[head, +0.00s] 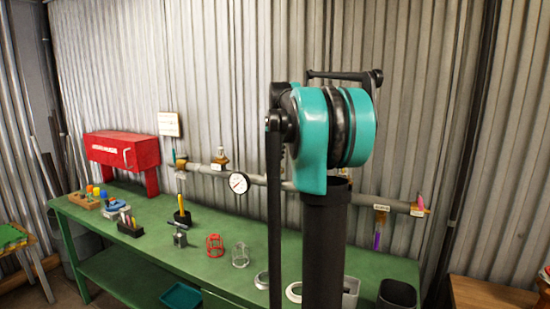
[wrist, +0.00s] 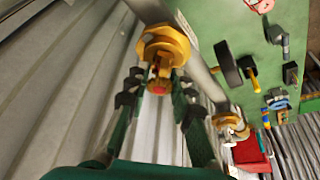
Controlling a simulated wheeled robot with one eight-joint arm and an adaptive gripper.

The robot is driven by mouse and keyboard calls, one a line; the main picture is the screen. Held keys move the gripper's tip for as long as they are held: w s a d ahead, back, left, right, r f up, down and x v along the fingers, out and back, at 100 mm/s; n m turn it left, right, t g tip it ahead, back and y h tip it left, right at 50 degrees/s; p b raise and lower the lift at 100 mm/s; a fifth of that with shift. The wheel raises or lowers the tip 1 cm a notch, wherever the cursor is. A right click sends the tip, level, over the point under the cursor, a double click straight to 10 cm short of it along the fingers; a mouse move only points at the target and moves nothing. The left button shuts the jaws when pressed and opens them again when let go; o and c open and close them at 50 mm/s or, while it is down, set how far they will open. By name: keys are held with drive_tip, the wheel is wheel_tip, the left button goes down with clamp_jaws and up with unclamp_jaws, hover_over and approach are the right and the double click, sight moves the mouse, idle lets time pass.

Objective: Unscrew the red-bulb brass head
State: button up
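In the wrist view, a brass head (wrist: 165,45) with a wide hexagonal collar sits on the grey pipe, and a red bulb (wrist: 158,88) shows in its frame. My gripper (wrist: 157,78) is open, with one dark green finger on each side of the bulb and frame. Gaps show between the fingers and the bulb; I cannot tell whether a fingertip touches the brass. In the head view my arm stands in front of the middle of the pipe, and both my gripper and this head are hidden.
The grey pipe (head: 257,179) runs along the corrugated wall with a gauge (head: 239,184) and other brass heads (head: 221,158). The green bench (head: 120,245) below holds a red box (head: 122,150), wire cages (head: 215,245) and tools. A purple tube (head: 378,238) hangs at right.

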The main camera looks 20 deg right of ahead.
clamp_jaws()
drive_tip(key=n+y, duration=0.1)
drive_tip(key=n, duration=0.3)
drive_tip(key=shift+y, duration=0.3)
drive_tip(key=shift+n+y, duration=0.3)
drive_tip(key=shift+n, duration=0.6)
drive_tip(key=shift+g, duration=0.3)
drive_tip(key=shift+n+y, duration=0.5)
drive_tip(key=shift+n, duration=0.7)
drive_tip(key=n+g, duration=0.1)
drive_tip(key=n, duration=0.2)
drive_tip(key=shift+y, duration=0.3)
drive_tip(key=shift+n, duration=0.3)
